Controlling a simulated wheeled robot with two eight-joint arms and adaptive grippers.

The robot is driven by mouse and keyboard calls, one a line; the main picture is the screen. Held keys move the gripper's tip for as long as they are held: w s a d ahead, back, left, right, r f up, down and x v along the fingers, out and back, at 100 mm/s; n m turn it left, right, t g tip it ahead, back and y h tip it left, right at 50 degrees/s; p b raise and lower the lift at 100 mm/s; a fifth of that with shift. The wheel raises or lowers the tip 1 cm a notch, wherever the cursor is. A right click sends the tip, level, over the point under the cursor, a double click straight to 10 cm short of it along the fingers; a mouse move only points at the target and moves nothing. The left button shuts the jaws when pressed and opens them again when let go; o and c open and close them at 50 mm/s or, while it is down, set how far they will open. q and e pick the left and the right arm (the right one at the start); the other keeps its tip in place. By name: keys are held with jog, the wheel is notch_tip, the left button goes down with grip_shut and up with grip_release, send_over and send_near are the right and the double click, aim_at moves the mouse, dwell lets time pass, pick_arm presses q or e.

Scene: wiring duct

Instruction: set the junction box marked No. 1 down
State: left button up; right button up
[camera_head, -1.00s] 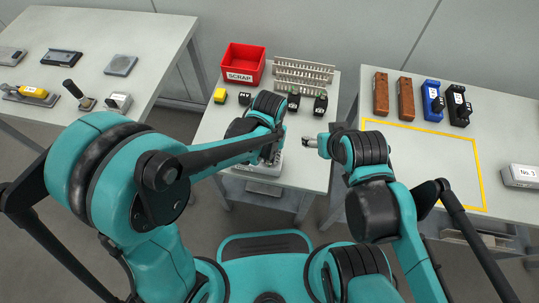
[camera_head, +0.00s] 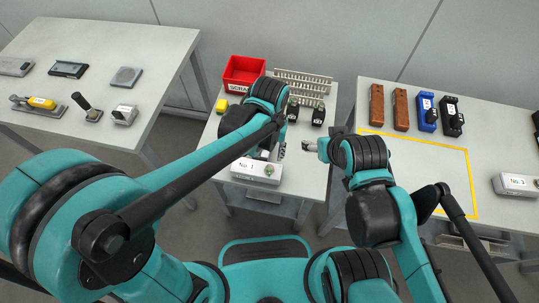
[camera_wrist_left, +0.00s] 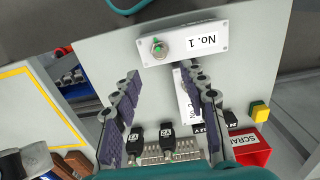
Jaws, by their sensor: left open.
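The junction box marked No. 1 (camera_head: 250,172) is a pale grey box with a green-marked round fitting on top. It rests near the front edge of the middle table, and it also shows in the left wrist view (camera_wrist_left: 182,44), label readable. My left gripper (camera_wrist_left: 160,76) is open, and its fingers are apart from the box. In the head view, my left arm and wrist hide most of this gripper, just behind the box. Another labelled pale piece (camera_wrist_left: 184,94) is partly hidden by a finger in the wrist view. My right gripper (camera_head: 308,146) is at the table's right side; its opening is unclear.
A red scrap bin (camera_head: 243,72), slotted duct (camera_head: 303,84), yellow block (camera_head: 221,106) and black labelled pieces (camera_head: 318,115) stand behind on the middle table. The right table has a yellow-outlined clear area (camera_head: 425,170) and a No. 3 box (camera_head: 516,185).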

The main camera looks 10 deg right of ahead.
pick_arm(q)
jog(key=s+a+r+n+t, duration=0.1)
jog(key=s+a+r+t, duration=0.1)
jog(key=a, duration=0.9)
jog(key=s+a+r+n+t, duration=0.1)
jog(key=a+r+t, duration=0.4)
jog(key=a, duration=0.6)
notch_tip(320, 180, up, 2)
jog(key=shift+s+r+n, duration=0.2)
jog(key=shift+s+n, duration=0.2)
jog(key=shift+n, duration=0.4)
